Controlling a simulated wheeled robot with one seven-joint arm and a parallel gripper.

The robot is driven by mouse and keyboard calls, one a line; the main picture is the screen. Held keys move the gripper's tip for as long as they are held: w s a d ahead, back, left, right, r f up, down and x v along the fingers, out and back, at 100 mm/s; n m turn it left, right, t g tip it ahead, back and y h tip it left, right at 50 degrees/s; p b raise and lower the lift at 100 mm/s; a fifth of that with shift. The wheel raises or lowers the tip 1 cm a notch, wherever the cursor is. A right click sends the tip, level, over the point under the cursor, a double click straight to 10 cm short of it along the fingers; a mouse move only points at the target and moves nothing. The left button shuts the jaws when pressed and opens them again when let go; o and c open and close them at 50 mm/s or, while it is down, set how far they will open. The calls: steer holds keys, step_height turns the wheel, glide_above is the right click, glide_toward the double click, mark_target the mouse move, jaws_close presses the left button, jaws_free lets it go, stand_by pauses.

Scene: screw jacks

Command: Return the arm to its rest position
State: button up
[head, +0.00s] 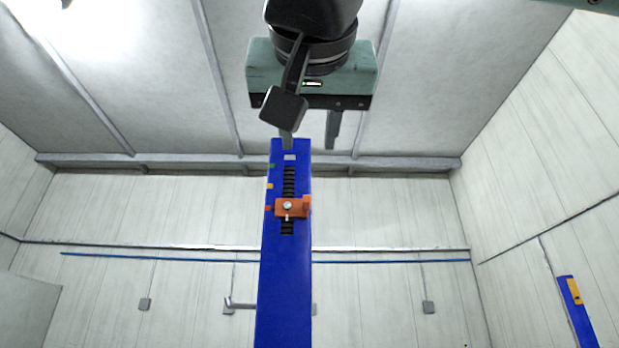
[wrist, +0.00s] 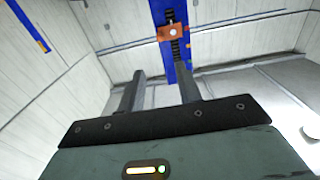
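My gripper (head: 309,146) is high up, near the top of the tall blue screw-jack column (head: 284,290) in the head view. Its two fingers are apart with nothing between them, which the wrist view (wrist: 160,70) also shows. The column has a dark threaded screw and an orange carriage (head: 291,208) in its upper part. Small green, yellow and red marks run down its left edge. In the wrist view the column (wrist: 185,75) and its orange carriage (wrist: 171,32) appear beyond the fingers. I cannot tell the exact gap between fingers and column.
A second blue post (head: 576,312) with a yellow piece stands at the lower right; it shows at upper left in the wrist view (wrist: 27,24). A blue line (head: 400,261) and grey boxes are on the back wall. The space beside the column looks clear.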

steer(key=shift+s, duration=0.8)
steer(key=w+a+f+n+g, duration=0.1)
steer(key=w+f+n+g, duration=0.15)
steer(key=f, duration=0.85)
steer(key=w+f+n+g, duration=0.2)
steer(key=f+n+g, duration=0.1)
steer(key=f, duration=0.7)
steer(key=w+a+f+n+g, duration=0.1)
steer(key=w+f+n+g, duration=0.15)
steer(key=f, duration=0.85)
steer(key=s+d+f+g, duration=0.3)
steer(key=s+d+f, duration=0.1)
steer(key=f, duration=0.5)
steer(key=s+d+f+g, duration=0.3)
steer(key=s+d+f, duration=0.1)
steer(key=f, duration=0.6)
steer(key=s+d+f+g+y, duration=0.1)
steer(key=s+d+f+g, duration=0.3)
steer(key=f, duration=0.6)
steer(key=shift+d, duration=1.2)
